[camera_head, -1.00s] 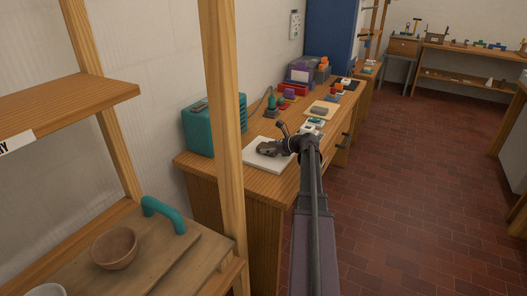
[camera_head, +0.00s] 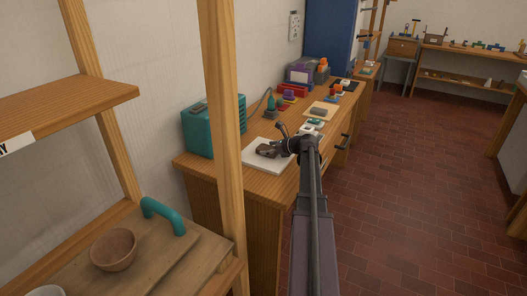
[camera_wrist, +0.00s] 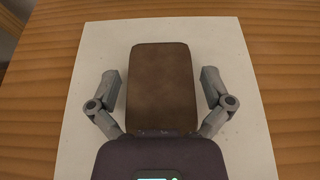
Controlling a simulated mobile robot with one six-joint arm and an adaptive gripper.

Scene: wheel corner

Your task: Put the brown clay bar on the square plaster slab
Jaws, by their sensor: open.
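The brown clay bar (camera_wrist: 161,88) lies on the square plaster slab (camera_wrist: 218,44), near its middle in the wrist view. The pale slab (camera_head: 254,157) lies on the wooden bench in the head view, where the bar is hard to make out behind my gripper. My gripper (camera_wrist: 161,93) is open, with one finger on each side of the bar and a visible gap on both sides. In the head view my gripper (camera_head: 268,151) is low over the slab.
A teal box (camera_head: 215,124) stands on the bench left of the slab. A board with a grey block (camera_head: 319,112) and several small coloured things lie further back. A wooden shelf post (camera_head: 226,130) stands in the foreground, near a bowl (camera_head: 114,250).

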